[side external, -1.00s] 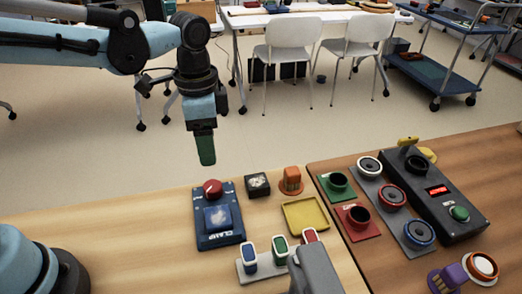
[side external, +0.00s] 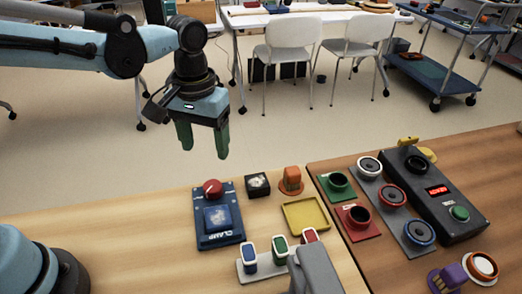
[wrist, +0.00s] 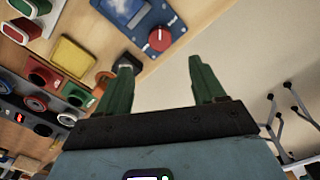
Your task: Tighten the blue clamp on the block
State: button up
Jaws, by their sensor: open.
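The blue clamp (side external: 220,239) lies flat on the near wooden table in the side view, with "CLAMP" lettered on its front edge. A red knob (side external: 212,187) sits at its far end, and a blue block (side external: 218,216) with a pale, blurred top face sits in its middle. In the wrist view the clamp (wrist: 172,15) is at the top, with the red knob (wrist: 160,38) showing a white line. My gripper (side external: 204,152) is open and empty, its green fingers pointing down, above and apart from the knob. Its fingers also show in the wrist view (wrist: 161,65).
Right of the clamp are a small black box (side external: 257,184), an orange piece (side external: 291,181) and a yellow tray (side external: 306,214). A holder with coloured pieces (side external: 265,267) stands in front. The darker table bears round sockets and a black panel (side external: 433,198).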

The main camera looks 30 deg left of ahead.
aim_at(212, 186)
notch_tip(212, 186, down, 12)
jog(key=shift+r, duration=0.15)
dwell(0.5)
jog(key=shift+c, duration=0.3)
jog(key=c, duration=1)
jog(key=shift+m, duration=1.6)
jog(key=o, duration=1.1)
jog(key=shift+c, duration=0.2)
jog(key=shift+r, duration=0.1)
notch_tip(212, 186, up, 12)
jog(key=shift+a, duration=0.1)
